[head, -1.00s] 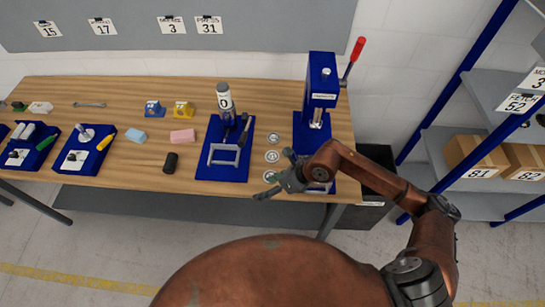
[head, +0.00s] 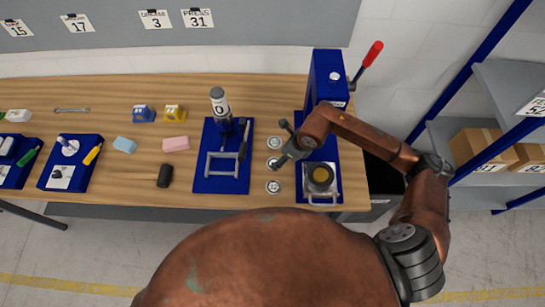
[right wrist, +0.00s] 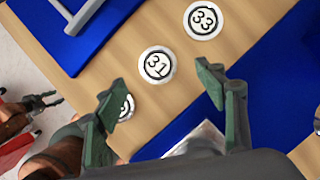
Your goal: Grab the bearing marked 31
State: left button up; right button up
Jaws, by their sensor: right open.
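The bearing marked 31 (right wrist: 157,65) is a round metal ring with a white face, lying flat on the wooden table in the right wrist view. It is the middle one of three in a row; in the head view the middle bearing (head: 272,163) is partly beside my gripper's finger. My right gripper (head: 282,146) is over this row, and in the wrist view its green-grey fingers (right wrist: 165,90) are apart and empty. The 31 bearing shows just ahead of the gap between the fingertips, not touched.
The bearing marked 33 (right wrist: 203,20) lies beyond it; a third bearing (right wrist: 127,106) is partly hidden by a finger. A blue tray with a metal frame (head: 207,185) is to the left. A blue press (head: 328,75) with a red-handled lever stands at right, on a blue base.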

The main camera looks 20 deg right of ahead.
jog(key=x, duration=0.1)
jog(key=p+x, duration=0.1)
jog(key=x, duration=0.1)
jog(key=shift+s+a+f, duration=0.1)
jog(key=shift+s+f, duration=0.2)
jog(key=shift+f, duration=0.05)
jog(key=shift+p+x, duration=0.35)
jog(key=shift+x, duration=0.85)
jog(key=shift+w+a+f, duration=0.1)
jog(key=shift+f, duration=0.2)
jog(key=c, duration=1.4)
pick_arm(q)
jog(key=shift+s+r, duration=0.85)
jog(key=shift+s, duration=0.15)
jog(key=shift+w, duration=0.15)
